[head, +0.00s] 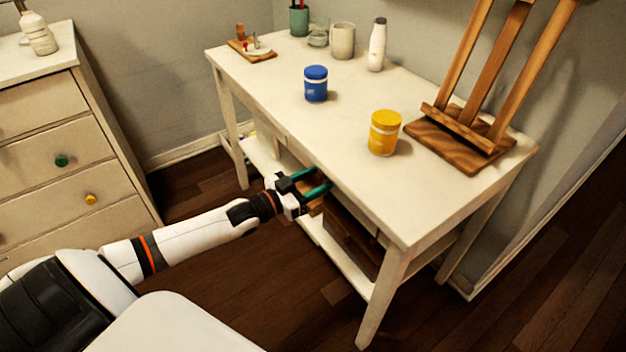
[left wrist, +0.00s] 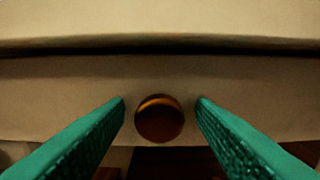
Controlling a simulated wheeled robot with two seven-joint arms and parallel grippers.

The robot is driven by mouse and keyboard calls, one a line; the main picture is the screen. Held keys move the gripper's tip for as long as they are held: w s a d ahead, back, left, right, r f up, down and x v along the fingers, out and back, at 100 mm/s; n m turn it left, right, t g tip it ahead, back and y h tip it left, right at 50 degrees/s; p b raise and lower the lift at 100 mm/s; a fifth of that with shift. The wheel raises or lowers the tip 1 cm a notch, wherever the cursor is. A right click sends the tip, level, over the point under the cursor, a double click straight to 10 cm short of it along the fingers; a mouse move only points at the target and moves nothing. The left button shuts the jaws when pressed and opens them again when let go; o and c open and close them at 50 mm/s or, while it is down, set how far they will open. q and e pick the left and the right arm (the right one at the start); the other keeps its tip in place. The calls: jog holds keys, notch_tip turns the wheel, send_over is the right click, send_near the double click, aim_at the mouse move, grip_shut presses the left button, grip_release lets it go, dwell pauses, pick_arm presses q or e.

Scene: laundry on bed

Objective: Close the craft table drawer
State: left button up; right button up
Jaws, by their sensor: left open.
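The craft table (head: 425,185) is cream white and stands at the centre right of the head view. In the left wrist view its drawer front (left wrist: 65,90) is a pale panel below the tabletop edge, with a dark gap between them. A round brown knob (left wrist: 159,118) sits on the panel. My left gripper (head: 321,178) is at the table's long front side, just below the tabletop. Its green fingers are open, one on each side of the knob, with visible space on both sides. In the head view my gripper and the tabletop hide most of the drawer, so how far it stands out is unclear.
A blue jar (head: 316,84), a yellow jar (head: 384,133), a white bottle (head: 377,45) and a wooden easel (head: 460,140) stand on the tabletop. A brown box (head: 352,240) sits on the lower shelf. A dresser (head: 60,150) stands at left. Dark floor lies between.

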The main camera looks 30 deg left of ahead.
pick_arm(q)
jog(key=shift+s, duration=0.15)
jog(key=shift+s+a, duration=0.15)
jog(key=shift+s, duration=0.1)
jog(key=p+v, duration=0.2)
jog(key=v, duration=0.9)
pick_arm(e)
notch_tip(320, 180, down, 8)
jog(key=s, duration=0.1)
jog(key=shift+f+g, duration=0.15)
jog(key=shift+g, duration=0.15)
jog(key=shift+s, duration=0.1)
